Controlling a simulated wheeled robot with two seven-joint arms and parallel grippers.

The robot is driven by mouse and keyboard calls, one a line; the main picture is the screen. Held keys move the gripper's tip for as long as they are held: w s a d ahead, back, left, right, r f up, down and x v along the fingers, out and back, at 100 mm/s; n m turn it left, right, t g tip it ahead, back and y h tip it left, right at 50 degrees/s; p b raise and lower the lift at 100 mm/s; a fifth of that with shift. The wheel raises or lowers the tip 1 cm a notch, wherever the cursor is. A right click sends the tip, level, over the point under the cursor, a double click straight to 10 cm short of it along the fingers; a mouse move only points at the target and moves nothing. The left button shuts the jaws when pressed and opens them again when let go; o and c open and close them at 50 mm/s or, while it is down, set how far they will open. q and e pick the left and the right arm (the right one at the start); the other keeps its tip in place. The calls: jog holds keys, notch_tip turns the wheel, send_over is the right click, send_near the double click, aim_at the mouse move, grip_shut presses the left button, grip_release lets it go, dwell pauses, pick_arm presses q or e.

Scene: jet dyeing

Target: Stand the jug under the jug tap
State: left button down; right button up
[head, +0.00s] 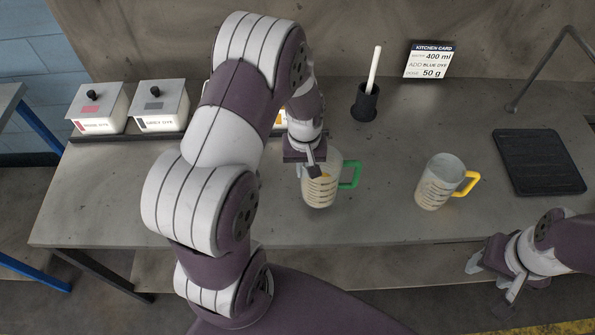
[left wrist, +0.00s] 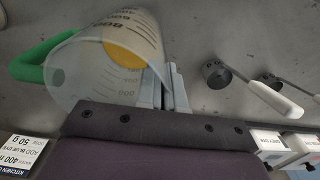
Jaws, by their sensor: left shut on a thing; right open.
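A clear measuring jug with a green handle (head: 320,190) is near the middle of the bench in the head view, with orange showing inside it. My left gripper (head: 308,170) is shut on its wall; in the left wrist view the fingers (left wrist: 163,90) pinch the wall of the jug (left wrist: 90,75). I cannot tell whether its base touches the bench. A second jug with a yellow handle (head: 436,182) stands upright to its right. A thin bent pipe, seemingly the tap (head: 540,72), rises at the back right by a black ribbed mat (head: 540,163). My right gripper (head: 490,280) is open and empty at the front right.
Two dye boxes, pink (head: 98,108) and grey (head: 160,106), stand at the back left. A black holder (head: 365,103) with a white-handled tool and a kitchen card (head: 429,60) are at the back. Bare bench lies between the yellow-handled jug and the mat.

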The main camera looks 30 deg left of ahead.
pick_arm(q)
jog(key=f, duration=0.3)
jog(key=a+f+p, duration=0.1)
jog(key=f, duration=0.1)
jog(key=shift+s+f, duration=0.1)
jog(key=shift+s, duration=0.15)
jog(key=c, duration=1.3)
grip_release()
jog(key=shift+o, duration=0.2)
